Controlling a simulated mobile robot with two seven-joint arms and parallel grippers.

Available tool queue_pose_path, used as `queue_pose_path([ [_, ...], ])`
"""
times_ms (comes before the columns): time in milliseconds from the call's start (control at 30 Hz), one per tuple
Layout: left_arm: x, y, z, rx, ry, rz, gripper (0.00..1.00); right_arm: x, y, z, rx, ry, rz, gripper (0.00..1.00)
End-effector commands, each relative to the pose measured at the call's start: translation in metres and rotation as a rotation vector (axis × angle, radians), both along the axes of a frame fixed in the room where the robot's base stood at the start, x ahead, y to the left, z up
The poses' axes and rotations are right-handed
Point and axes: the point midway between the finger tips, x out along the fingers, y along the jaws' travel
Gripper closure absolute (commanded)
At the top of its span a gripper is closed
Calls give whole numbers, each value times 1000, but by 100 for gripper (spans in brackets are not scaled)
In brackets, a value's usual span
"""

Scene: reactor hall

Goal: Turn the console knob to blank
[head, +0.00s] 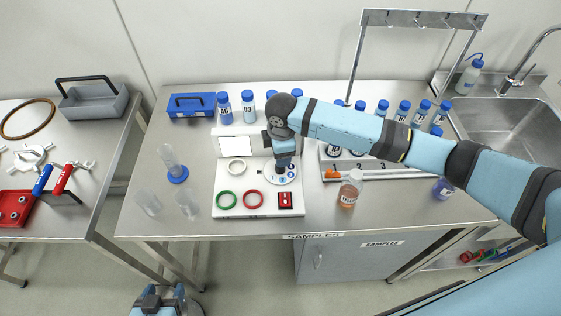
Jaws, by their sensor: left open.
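The white console (230,211) stands on the steel bench. Its round white dial (291,178) carries blue marks. My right gripper (283,168) points down over the dial, and the wrist and hand cover the knob. I cannot tell whether its fingers touch the knob or how far apart they are. The knob's pointing direction is hidden too. My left gripper (166,299) is at the bottom edge, low in front of the bench, away from the console. It is open and nothing shows between its fingers.
The console also holds a green ring (226,192), a red ring (244,195) and a red switch (285,200). Clear cylinders (148,203) stand left. Blue-capped bottles (225,108) line the back. An amber bottle (349,190) stands right, near a metal rack (356,60).

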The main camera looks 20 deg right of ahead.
Motion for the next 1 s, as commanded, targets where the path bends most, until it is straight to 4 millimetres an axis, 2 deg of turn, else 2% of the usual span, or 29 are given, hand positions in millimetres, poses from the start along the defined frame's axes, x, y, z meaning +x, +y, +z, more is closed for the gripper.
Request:
queue_pose_path([
  [200,-4,3,-11,10,9,-9,35,-3,1,43,1,-3,1,42],
  [400,-5,1,-13,6,12,-8,35,-5,1,63,0,-1,1,42],
  [1000,3,-1,-9,1,-1,-6,35,-5,1,66,0,0,1,42],
])
